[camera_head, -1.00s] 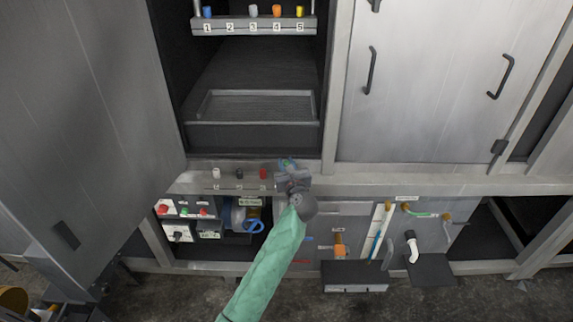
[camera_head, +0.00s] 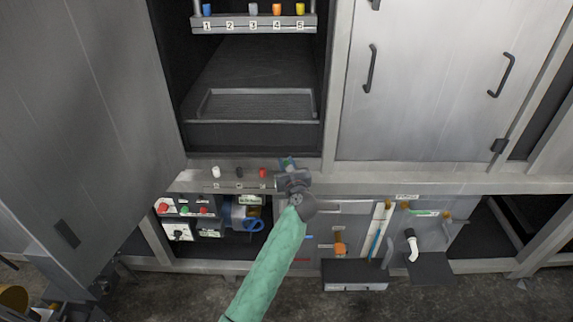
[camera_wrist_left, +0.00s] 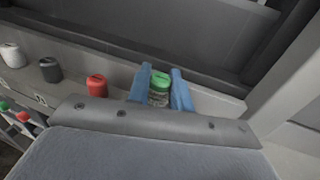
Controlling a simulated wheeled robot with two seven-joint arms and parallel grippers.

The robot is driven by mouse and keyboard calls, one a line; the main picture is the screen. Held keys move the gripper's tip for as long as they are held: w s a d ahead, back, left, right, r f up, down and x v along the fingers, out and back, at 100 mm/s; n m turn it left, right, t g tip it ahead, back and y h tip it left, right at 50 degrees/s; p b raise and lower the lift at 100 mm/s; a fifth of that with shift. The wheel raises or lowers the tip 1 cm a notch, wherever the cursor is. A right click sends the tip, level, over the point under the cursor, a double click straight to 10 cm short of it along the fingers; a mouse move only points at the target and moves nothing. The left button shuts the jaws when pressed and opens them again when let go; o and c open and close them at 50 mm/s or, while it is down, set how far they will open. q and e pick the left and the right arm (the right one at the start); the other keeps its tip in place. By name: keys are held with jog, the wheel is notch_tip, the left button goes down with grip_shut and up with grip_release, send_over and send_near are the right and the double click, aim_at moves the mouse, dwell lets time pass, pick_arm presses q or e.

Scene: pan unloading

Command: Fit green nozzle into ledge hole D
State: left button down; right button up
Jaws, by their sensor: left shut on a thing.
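The green nozzle (camera_wrist_left: 159,82) is in the left wrist view, between the two blue fingertips of my left gripper (camera_wrist_left: 161,88). The gripper is shut on it. The nozzle appears upright, with its green cap up and a clear or grey body below. It is at the right end of the ledge (camera_wrist_left: 125,86), in line with the red nozzle. In the head view the left gripper (camera_head: 287,164) hides most of the nozzle. Hole D is hidden, and I cannot tell whether the nozzle's lower end is in it. My right gripper is not in view.
White (camera_wrist_left: 13,55), black (camera_wrist_left: 50,70) and red (camera_wrist_left: 97,85) nozzles stand along the ledge to the left. A numbered rack (camera_head: 253,25) with several coloured nozzles is higher up inside the cabinet. An open door (camera_head: 85,110) is at the left. A shallow tray (camera_head: 255,92) lies inside.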

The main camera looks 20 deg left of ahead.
pick_arm(q)
jog(key=shift+f+b, duration=1.05)
jog(key=shift+f, duration=0.55)
dwell(1.4)
jog(key=c, duration=1.2)
grip_release()
jog(key=shift+o, duration=0.2)
